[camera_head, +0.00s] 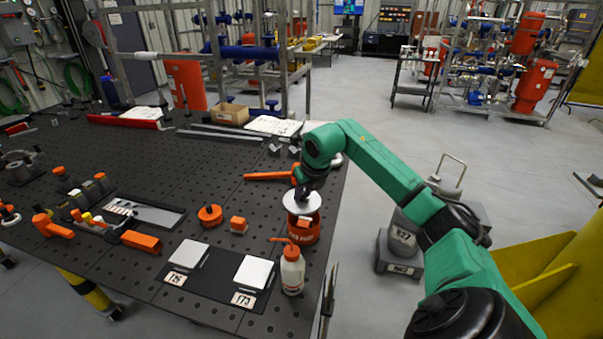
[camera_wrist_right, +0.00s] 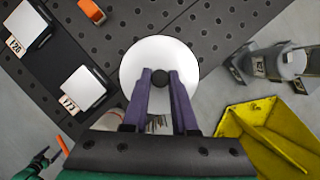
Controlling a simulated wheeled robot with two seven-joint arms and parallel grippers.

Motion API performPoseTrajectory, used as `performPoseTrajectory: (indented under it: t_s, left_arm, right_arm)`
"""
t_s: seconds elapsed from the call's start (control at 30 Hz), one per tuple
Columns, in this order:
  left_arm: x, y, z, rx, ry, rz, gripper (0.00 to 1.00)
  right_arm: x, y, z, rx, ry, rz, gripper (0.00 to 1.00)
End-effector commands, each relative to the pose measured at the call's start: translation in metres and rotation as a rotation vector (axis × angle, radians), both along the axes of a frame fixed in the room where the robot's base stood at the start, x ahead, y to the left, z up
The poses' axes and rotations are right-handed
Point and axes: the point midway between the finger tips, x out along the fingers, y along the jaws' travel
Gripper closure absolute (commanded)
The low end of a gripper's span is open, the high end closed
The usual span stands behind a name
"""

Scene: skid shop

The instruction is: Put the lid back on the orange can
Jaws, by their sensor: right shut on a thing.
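The lid (camera_head: 302,201) is a round white disc with a dark knob. My right gripper (camera_head: 304,190) is shut on the knob and holds the lid over the orange can (camera_head: 304,236). In the right wrist view, the lid (camera_wrist_right: 150,56) sits at the tips of my right gripper (camera_wrist_right: 160,80), with the black knob between the fingers. The can stands upright near the table's right edge. Its opening shows below the lid, with an orange piece visible at it, so lid and can are apart. My left gripper does not show in the head view.
A white bottle (camera_head: 292,271) with an orange nozzle stands just in front of the can. Two white plates marked 126 (camera_head: 189,255) and 173 (camera_head: 254,272) lie to the left. An orange block (camera_head: 239,225) and an orange knob (camera_head: 210,215) lie left of the can.

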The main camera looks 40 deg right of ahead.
Motion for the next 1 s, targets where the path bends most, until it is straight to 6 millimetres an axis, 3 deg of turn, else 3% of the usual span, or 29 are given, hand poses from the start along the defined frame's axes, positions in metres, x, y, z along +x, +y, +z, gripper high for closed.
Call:
performPoseTrajectory:
  t_s: [0.13,0.33,0.47,0.6,1.0]
  left_arm:
    - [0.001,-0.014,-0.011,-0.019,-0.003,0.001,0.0]
    - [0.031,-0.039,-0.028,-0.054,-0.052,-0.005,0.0]
    - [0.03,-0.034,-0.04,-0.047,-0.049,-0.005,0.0]
    - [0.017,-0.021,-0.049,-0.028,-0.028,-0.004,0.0]
    - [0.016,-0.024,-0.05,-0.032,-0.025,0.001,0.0]
  right_arm:
    - [0.0,0.0,-0.013,0.001,-0.001,-0.001,1.0]
    - [0.0,-0.001,-0.037,0.0,0.0,0.0,1.0]
    - [0.001,-0.001,-0.053,0.0,-0.001,0.0,1.0]
    - [0.001,-0.002,-0.064,-0.002,-0.001,-0.001,1.0]
    - [0.001,-0.002,-0.065,-0.001,-0.001,0.0,1.0]
